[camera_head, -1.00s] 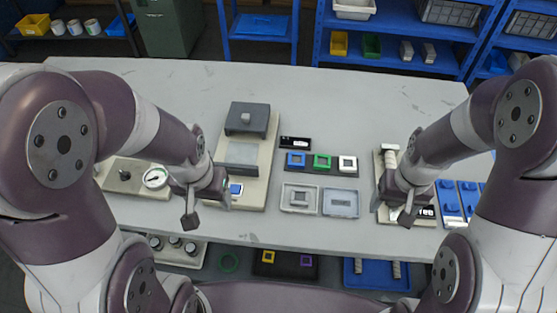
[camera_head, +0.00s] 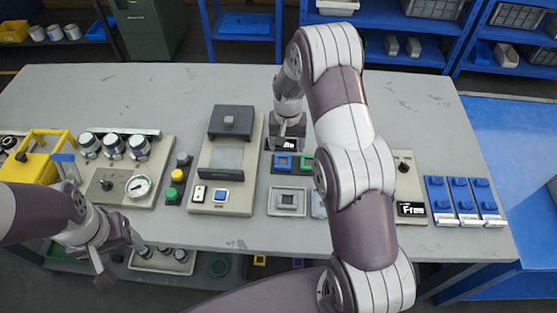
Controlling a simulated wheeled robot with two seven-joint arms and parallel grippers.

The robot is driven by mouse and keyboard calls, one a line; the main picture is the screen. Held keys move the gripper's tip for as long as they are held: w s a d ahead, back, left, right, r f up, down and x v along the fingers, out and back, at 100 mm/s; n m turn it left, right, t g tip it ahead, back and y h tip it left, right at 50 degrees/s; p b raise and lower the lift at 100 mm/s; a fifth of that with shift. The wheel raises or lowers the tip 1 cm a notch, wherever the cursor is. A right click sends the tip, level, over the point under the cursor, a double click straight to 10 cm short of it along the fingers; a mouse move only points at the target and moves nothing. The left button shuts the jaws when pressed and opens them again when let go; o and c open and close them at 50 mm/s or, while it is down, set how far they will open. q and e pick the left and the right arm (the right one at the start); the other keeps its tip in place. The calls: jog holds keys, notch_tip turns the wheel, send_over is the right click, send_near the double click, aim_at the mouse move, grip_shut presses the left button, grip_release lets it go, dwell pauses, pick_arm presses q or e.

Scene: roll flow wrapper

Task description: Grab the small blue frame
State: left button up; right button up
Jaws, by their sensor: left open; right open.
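The small blue frame (camera_head: 283,163) is a square ring on a dark holder, left of a green frame (camera_head: 306,164). My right arm hides the spot right of the green frame. My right gripper (camera_head: 287,142) is open, pointing down at the dark display (camera_head: 284,145) just behind the blue frame. It appears apart from the frame; its exact height is unclear. My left gripper (camera_head: 104,277) is open and empty at the table's front left edge, far from the frame.
A grey tray with a square insert (camera_head: 287,201) lies in front of the frames. A press-like device (camera_head: 228,160) stands left of them, and blue-topped blocks (camera_head: 462,196) sit at the right. The table's back left is clear.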

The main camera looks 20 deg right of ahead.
aim_at(285, 162)
jog(key=f, duration=0.2)
jog(key=f+p, duration=0.1)
jog(key=f, duration=0.3)
jog(key=shift+w+a+f+p, duration=0.15)
jog(key=shift+w+f+p, duration=0.1)
jog(key=shift+p, duration=0.1)
jog(key=shift+w+f, duration=0.1)
jog(key=shift+f, duration=0.35)
jog(key=c, duration=0.9)
